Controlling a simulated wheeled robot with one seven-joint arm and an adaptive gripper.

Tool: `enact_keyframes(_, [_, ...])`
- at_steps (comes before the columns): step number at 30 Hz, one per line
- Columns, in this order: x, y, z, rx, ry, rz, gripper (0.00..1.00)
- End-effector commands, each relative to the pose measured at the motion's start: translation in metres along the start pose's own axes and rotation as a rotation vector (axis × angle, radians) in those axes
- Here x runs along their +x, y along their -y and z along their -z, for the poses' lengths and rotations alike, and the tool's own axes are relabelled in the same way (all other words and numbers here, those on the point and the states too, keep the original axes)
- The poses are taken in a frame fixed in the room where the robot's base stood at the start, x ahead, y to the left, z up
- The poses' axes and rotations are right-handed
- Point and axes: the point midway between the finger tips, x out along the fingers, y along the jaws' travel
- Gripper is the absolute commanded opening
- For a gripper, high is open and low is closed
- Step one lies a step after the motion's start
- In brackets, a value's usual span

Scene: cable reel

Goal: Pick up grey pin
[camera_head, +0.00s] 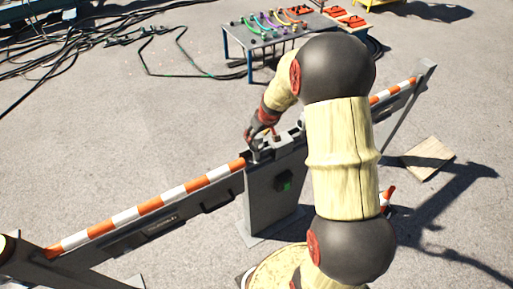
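My gripper (252,140) hangs over the top of the grey post (262,203) in the middle of the barrier, fingers pointing down. A small grey upright piece (257,156) shows just below the fingers and looks like the grey pin. It is too small to tell whether the fingers touch it or surround it. My arm comes in from the lower right and hides part of the post and barrier.
An orange and white striped barrier (154,204) runs across the view through the post. A table (237,40) with coloured cables stands behind. Black cables (40,50) lie at upper left. A wooden board (427,157) lies right. Open pavement lies left of the post.

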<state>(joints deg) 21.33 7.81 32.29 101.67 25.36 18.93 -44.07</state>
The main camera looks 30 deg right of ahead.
Motion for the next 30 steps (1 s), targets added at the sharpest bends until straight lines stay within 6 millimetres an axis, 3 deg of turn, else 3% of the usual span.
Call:
enact_keyframes(4, [0.015, 0.0, 0.001, 0.001, -0.001, 0.0, 0.53])
enact_keyframes(12, [0.018, 0.0, 0.001, 0.0, -0.002, -0.001, 0.53])
enact_keyframes(30, [0.018, 0.0, 0.001, 0.001, -0.001, 0.0, 0.2])
